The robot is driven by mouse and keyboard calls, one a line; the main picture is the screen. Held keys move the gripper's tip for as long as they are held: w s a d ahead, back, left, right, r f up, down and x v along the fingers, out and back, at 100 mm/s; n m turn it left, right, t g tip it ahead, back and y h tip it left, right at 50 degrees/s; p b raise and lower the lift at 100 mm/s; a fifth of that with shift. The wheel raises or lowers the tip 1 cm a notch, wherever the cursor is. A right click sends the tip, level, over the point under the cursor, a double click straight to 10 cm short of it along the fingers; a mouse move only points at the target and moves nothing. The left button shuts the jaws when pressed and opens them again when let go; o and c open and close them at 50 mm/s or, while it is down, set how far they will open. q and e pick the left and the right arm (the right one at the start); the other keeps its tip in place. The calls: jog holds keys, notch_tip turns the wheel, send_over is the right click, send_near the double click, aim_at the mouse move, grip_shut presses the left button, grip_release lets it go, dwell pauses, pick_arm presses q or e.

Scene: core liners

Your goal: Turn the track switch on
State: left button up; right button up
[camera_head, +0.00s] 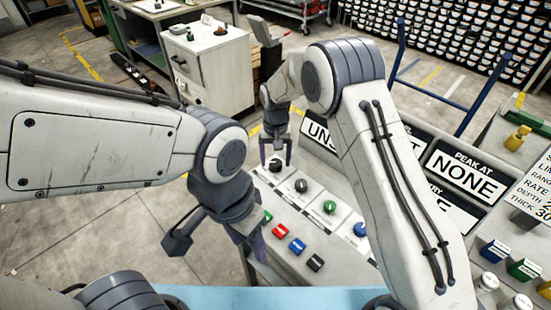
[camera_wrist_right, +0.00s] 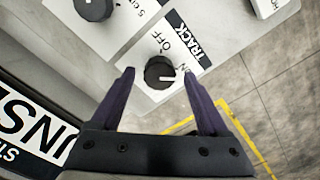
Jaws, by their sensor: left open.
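The track switch is a round black knob (camera_wrist_right: 160,73) on a white plate marked TRACK and OFF. A second label ending in N is partly covered by a finger. The knob's white mark points right in the right wrist view, near that label. The knob also shows in the head view (camera_head: 275,165) at the panel's far left end. My right gripper (camera_wrist_right: 159,72) is open, with one fingertip on each side of the knob and gaps visible; it also shows in the head view (camera_head: 277,160). My left gripper (camera_head: 215,242) is open and empty, left of the panel.
Other knobs, one black (camera_head: 301,186) and one green (camera_head: 330,207), sit beside the track switch. Red (camera_head: 279,231), blue (camera_head: 297,246) and black (camera_head: 315,263) buttons lie in front. A sign board (camera_head: 400,150) stands behind the panel. A white cabinet (camera_head: 212,70) stands farther back.

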aim_at(275, 162)
notch_tip(275, 162, up, 10)
jog(key=b, duration=0.1)
jog(key=shift+r, duration=0.25)
jog(key=shift+s, duration=0.1)
dwell(0.4)
